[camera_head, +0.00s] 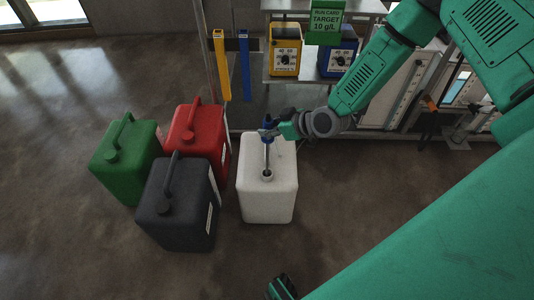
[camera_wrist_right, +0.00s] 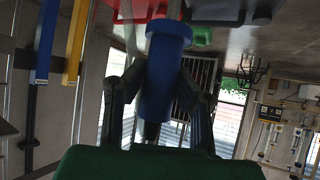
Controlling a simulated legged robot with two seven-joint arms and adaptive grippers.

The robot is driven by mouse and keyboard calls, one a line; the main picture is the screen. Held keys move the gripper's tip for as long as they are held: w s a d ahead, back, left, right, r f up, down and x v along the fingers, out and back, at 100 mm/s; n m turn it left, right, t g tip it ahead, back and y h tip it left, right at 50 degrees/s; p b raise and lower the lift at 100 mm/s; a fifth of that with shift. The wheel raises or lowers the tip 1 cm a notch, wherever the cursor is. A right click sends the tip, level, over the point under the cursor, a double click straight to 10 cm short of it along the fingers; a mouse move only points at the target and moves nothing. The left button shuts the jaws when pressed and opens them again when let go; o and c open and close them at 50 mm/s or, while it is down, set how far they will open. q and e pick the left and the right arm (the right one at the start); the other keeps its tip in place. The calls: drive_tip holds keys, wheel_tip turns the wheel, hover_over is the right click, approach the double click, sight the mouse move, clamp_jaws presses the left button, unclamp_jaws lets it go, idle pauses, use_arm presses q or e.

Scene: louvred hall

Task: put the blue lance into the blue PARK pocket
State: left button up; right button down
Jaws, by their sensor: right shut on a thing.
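The blue lance has a blue grip (camera_head: 268,131) and a thin grey shaft. My right gripper (camera_head: 273,132) is shut on it, and it stands about upright over the white canister (camera_head: 270,200). The shaft's lower end meets the canister's dark round opening; how deep it sits I cannot tell. In the right wrist view the blue grip (camera_wrist_right: 167,80) is between the fingers of my right gripper (camera_wrist_right: 165,95). The blue pocket (camera_head: 244,68) is a tall narrow upright strip behind the canister, beside a yellow one (camera_head: 221,66). No PARK lettering is readable.
Green (camera_head: 125,158), red (camera_head: 200,135) and black (camera_head: 178,205) canisters stand close together left of the white one. The floor right of the white canister looks clear.

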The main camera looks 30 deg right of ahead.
wheel_tip(320, 180, up, 26)
drive_tip(key=p, duration=2)
drive_tip(key=shift+p, duration=0.35)
